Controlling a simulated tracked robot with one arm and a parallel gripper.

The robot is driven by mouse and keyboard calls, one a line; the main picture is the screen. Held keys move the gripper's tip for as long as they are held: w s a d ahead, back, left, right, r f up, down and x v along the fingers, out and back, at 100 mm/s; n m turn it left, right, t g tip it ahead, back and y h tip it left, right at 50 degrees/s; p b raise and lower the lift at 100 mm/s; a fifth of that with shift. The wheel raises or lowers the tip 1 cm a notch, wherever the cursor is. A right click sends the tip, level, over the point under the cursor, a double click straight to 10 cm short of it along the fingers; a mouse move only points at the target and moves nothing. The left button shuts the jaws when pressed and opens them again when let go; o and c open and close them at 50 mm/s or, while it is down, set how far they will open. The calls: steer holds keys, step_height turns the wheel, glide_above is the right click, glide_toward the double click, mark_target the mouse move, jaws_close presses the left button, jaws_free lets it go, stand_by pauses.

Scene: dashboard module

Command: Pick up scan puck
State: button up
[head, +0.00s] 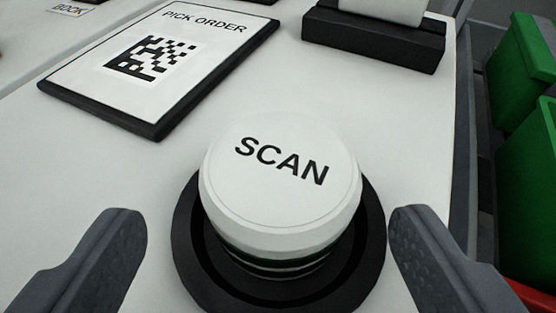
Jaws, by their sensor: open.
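The scan puck (279,205) is a white round puck with "SCAN" printed in black on its top. It sits in a round black base (190,255) on the white surface, in the lower middle of the head view. My gripper (268,225) is open, with one grey finger to the left of the puck and the other to the right. Gaps show between the fingers and the puck, and neither finger appears to touch it. The lower part of the puck is partly hidden by its own top.
A "PICK ORDER" board (205,92) with a black frame and a square code lies at the upper left. A black holder (372,42) with a white piece in it stands at the upper right. Green bins (525,150) are beyond the right edge.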

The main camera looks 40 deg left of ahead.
mark_target(279, 188)
steer(key=b+x, duration=0.1)
steer(key=x, duration=0.3)
steer(key=shift+w+d+f+b, duration=0.15)
steer(key=shift+f+b, duration=0.15)
steer(key=shift+b, duration=0.1)
steer(key=shift+w+a, duration=0.3)
steer(key=shift+w, duration=0.05)
steer(key=c, duration=1.1)
steer(key=shift+c, duration=0.2)
